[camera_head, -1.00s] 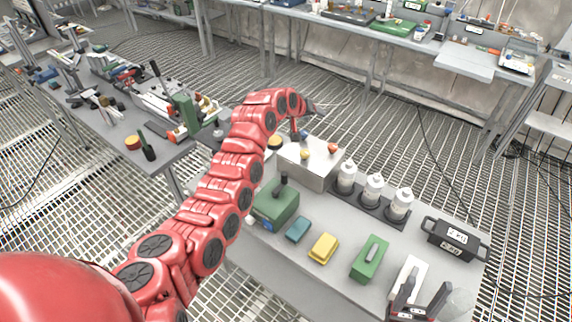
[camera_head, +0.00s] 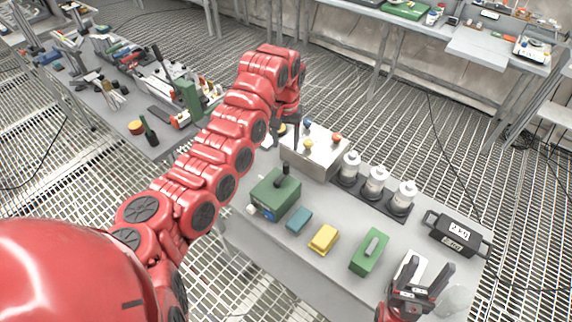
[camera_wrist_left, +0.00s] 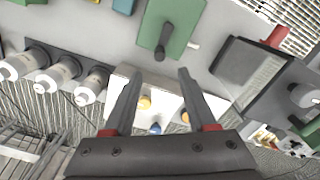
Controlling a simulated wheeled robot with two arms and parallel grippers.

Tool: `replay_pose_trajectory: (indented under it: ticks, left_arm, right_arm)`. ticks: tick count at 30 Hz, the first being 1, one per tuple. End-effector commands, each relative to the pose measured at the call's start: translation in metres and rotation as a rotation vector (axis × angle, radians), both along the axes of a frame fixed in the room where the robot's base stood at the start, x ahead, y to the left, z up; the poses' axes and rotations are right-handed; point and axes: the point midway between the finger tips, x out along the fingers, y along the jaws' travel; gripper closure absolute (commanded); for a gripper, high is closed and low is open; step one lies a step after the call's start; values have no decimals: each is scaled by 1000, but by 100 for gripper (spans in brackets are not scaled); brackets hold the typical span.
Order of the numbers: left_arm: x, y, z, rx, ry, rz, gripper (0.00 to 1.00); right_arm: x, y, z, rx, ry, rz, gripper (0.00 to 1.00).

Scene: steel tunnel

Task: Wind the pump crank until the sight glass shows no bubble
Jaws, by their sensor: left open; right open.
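A green box (camera_head: 275,196) with an upright black handle (camera_head: 284,172), which looks like the pump with its crank, stands at the near left of the grey table. A small blue spot shows low on its side; I cannot tell whether it is the sight glass, and no bubble is readable. In the left wrist view the green box (camera_wrist_left: 182,14) and handle (camera_wrist_left: 161,45) lie beyond the fingertips. My left gripper (camera_wrist_left: 158,74) is open and empty, pointing down behind the box near the knobbed box; it also shows in the head view (camera_head: 285,132). My right gripper (camera_head: 427,270) is open at the front right.
A pale box (camera_head: 312,160) with coloured knobs is beside my left gripper. White bottles (camera_head: 375,182) stand in a dark rack (camera_head: 345,186). Teal (camera_head: 299,220), yellow (camera_head: 323,240) and green (camera_head: 369,252) blocks lie along the front. A black handled case (camera_head: 456,235) is at right.

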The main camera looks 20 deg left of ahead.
Motion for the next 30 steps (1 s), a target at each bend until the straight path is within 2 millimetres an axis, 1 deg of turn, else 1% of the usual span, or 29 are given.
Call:
replay_pose_trajectory:
  ticks: [1,8,9,11,12,18,24,30]
  left_arm:
    - [-1,-3,-10,-6,3,-2,43]
    - [0,-3,-47,-3,2,-1,43]
    - [-1,-3,-55,-2,4,-2,43]
    - [-2,0,-62,1,6,1,43]
    - [-2,0,-68,1,7,0,43]
    - [0,0,-96,3,3,-3,43]
    - [-1,-1,-110,1,2,-1,43]
    - [0,-1,-111,1,0,-1,43]
  right_arm:
    - [0,0,1,0,0,0,43]
    - [0,0,0,0,0,0,43]
    - [0,0,-1,0,0,0,43]
    - [0,0,7,0,0,0,43]
    - [0,0,11,0,0,0,43]
    - [0,0,19,0,0,0,43]
    - [0,0,21,0,0,0,43]
    - [0,0,21,0,0,0,43]
